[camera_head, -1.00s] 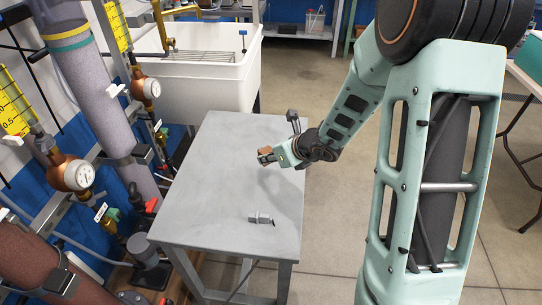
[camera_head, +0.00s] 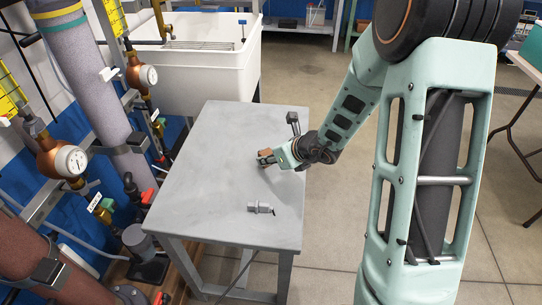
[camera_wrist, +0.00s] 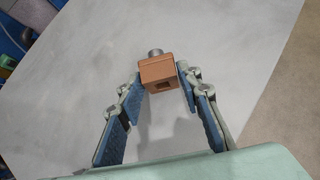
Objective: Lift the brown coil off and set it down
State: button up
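The brown coil (camera_wrist: 157,73) is a small block with a square hole in its near face, held between the fingertips of my gripper (camera_wrist: 161,78) in the wrist view. Both fingers touch its sides. In the head view the coil (camera_head: 264,153) is small, at the tip of my gripper (camera_head: 267,157), over the grey table (camera_head: 200,180). A grey round end (camera_wrist: 155,53) shows just behind the coil; I cannot tell whether it is attached. A grey metal fitting (camera_head: 261,208) lies on the table nearer the camera.
Pipes with a pressure gauge (camera_head: 71,160) and valves stand along the table's left side. A white sink (camera_head: 205,70) is behind the table. The tabletop left of my gripper is clear.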

jog(key=o, duration=0.3)
jog(key=shift+o, duration=0.2)
jog(key=v, duration=1.2)
dwell(0.4)
